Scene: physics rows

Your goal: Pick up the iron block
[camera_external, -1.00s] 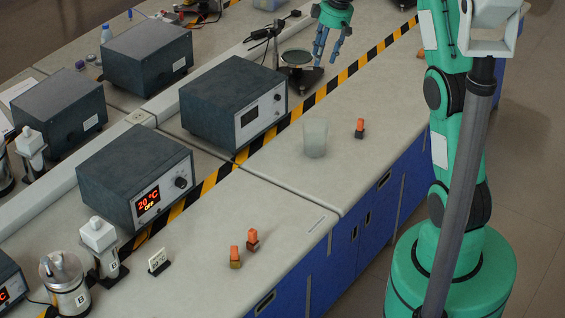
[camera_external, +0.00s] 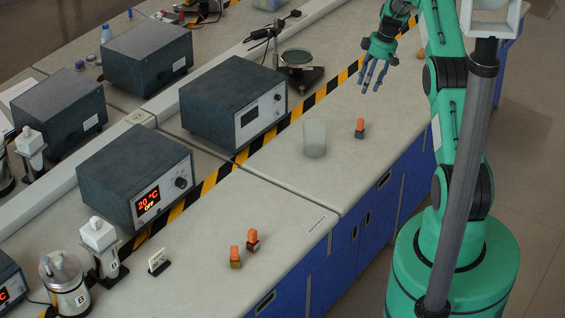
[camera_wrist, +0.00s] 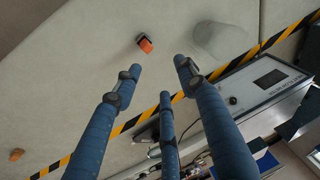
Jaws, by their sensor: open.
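A small dark grey block with an orange top (camera_external: 360,128) stands on the bench right of a clear glass beaker; it looks like the iron block, but no label shows. In the wrist view the dark block (camera_wrist: 144,43) lies just beyond my fingertips. Two similar orange-topped blocks, one brassy (camera_external: 235,258) and one reddish-brown (camera_external: 252,240), stand close together on the nearer bench. My gripper (camera_external: 375,83), with three blue fingers, is open and empty above the bench, beyond the dark block. Its spread fingers also show in the wrist view (camera_wrist: 160,76).
The glass beaker (camera_external: 315,138) stands close left of the dark block. Grey instrument boxes (camera_external: 232,102) line the bench behind the black-and-yellow tape (camera_external: 308,102). A round-plated stand (camera_external: 298,72) is left of my gripper. Bench around the dark block is clear towards the front edge.

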